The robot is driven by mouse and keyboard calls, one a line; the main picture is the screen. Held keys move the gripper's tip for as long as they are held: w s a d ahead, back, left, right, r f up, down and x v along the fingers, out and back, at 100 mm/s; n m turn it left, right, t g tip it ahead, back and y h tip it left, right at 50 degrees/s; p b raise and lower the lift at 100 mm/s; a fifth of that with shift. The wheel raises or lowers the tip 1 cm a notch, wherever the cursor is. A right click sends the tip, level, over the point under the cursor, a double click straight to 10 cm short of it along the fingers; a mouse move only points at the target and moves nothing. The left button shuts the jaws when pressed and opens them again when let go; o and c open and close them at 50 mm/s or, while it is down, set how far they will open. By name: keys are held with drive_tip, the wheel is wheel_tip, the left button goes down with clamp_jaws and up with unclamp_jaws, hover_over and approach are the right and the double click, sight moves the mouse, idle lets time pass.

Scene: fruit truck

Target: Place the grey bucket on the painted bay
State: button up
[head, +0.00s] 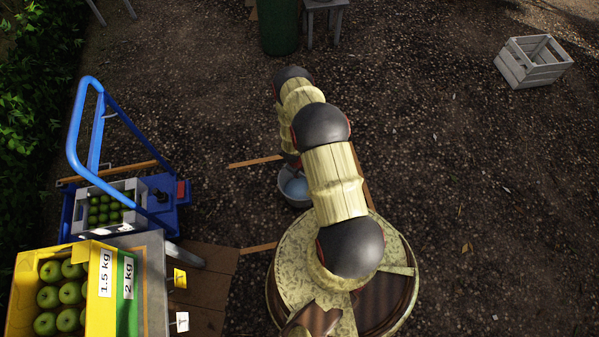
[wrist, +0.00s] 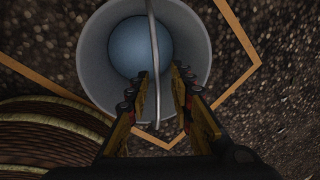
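The grey bucket (wrist: 92,55) is upright, with a round blue-grey inside bottom, and its thin wire handle (wrist: 154,45) stands up across the opening. In the head view the bucket (head: 284,189) is partly hidden by my arm. The painted bay is marked by orange-brown lines (wrist: 235,87) on the gravel; the bucket appears inside them in the wrist view. The bay's lines also show in the head view (head: 256,161). My gripper (wrist: 160,73) is over the bucket, its two fingers apart on either side of the handle, with gaps showing. The head view hides my gripper.
At left stand a blue trolley (head: 161,216) with a crate of green fruit (head: 105,207) and a yellow box (head: 92,290) of green apples on a table. A pale empty crate (head: 533,61) lies far right. A green bin (head: 278,27) stands at the back. Gravel at right is clear.

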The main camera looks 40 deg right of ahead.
drive_tip(key=w+p+v, duration=0.1)
drive_tip(key=p+v, duration=0.4)
drive_tip(key=v, duration=0.7)
drive_tip(key=w+d+r+m+t+h, duration=0.1)
drive_tip(key=w+d+r+m+h, duration=0.3)
drive_tip(key=r, duration=0.9)
drive_tip(key=w+d+r+m+t+y, duration=0.1)
drive_tip(key=w+r+m, duration=0.4)
drive_tip(key=w+r, duration=0.5)
wheel_tip(320, 180, up, 24)
drive_tip(key=s+a+m+h, duration=0.1)
drive_tip(key=s+a+m, duration=0.1)
drive_tip(key=m, duration=0.7)
drive_tip(key=s+a+r+m+t, duration=0.1)
drive_tip(key=s+a+r+m, duration=0.45)
drive_tip(key=r, duration=0.25)
drive_tip(key=s+a+r+m, duration=0.5)
drive_tip(key=r+m, duration=0.1)
drive_tip(key=r, duration=0.3)
drive_tip(key=s+a+r+m+t+y, duration=0.1)
drive_tip(key=s+a+r+m+y, duration=0.2)
drive_tip(key=s+a, duration=0.5)
drive_tip(key=s+a+r+m+t+y, duration=0.1)
drive_tip(key=s+a+r+m+y, duration=0.2)
drive_tip(key=s+a+m, duration=0.3)
drive_tip(key=s+a, duration=0.3)
drive_tip(key=shift+s+r, duration=0.2)
drive_tip(key=shift+r, duration=0.2)
drive_tip(key=shift+r, duration=0.1)
